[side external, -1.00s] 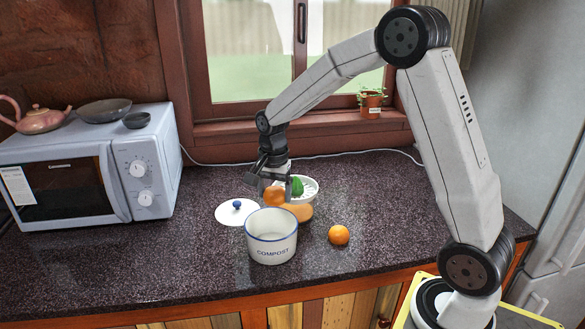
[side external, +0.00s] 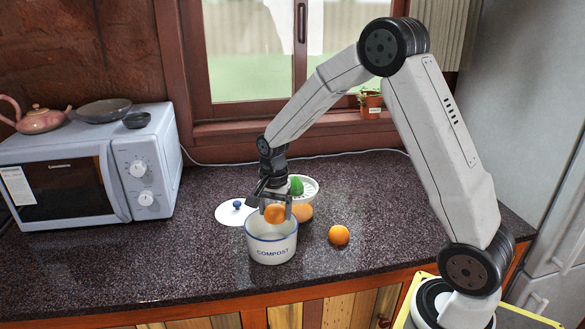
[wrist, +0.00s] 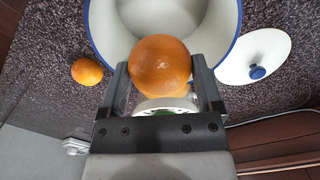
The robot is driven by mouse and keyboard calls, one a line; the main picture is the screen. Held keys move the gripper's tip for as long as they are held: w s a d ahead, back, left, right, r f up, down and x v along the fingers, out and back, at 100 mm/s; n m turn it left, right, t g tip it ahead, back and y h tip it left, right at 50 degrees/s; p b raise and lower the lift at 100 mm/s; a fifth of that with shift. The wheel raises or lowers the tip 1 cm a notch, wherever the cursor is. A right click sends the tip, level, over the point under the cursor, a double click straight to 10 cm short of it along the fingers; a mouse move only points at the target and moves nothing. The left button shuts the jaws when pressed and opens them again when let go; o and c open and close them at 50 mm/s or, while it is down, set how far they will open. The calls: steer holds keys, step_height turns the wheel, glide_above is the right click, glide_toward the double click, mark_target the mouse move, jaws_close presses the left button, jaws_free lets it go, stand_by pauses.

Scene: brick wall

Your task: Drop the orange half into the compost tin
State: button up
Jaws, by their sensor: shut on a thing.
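An orange half (side external: 275,213), rounded peel showing, is held between the fingers of my gripper (side external: 272,206). In the wrist view the orange half (wrist: 159,66) sits between both fingertips (wrist: 163,80). The compost tin (side external: 271,247) is white with a blue rim and the word COMPOST, and stands upright on the counter. In the side view the orange half is at the height of the tin's rim, over its back part. In the wrist view the open tin (wrist: 103,32) lies beyond the fingertips, and the orange half overlaps its near rim. The tin's inside looks empty where visible.
A white lid with a blue knob (side external: 237,211) lies left of the tin. A juicer with a green reamer (side external: 297,186) stands behind it. Another orange (side external: 339,235) lies to the right. A microwave (side external: 90,165) stands at the left. The front counter is clear.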

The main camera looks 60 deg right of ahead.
steer(key=shift+f, duration=0.5)
steer(key=o, duration=1.2)
steer(key=shift+r, duration=0.15)
steer(key=shift+r, duration=3.75)
steer(key=s+a+f+n+t, duration=0.1)
steer(key=s+a+f+n, duration=0.1)
steer(key=s+a+n, duration=0.2)
steer(key=s+a+f+n+t, duration=0.1)
steer(key=s+a+f+n, duration=0.2)
steer(key=s+n, duration=0.7)
steer(key=shift+s+a+n+t, duration=0.3)
steer(key=shift+s+a+n, duration=0.1)
steer(key=shift+a, duration=0.55)
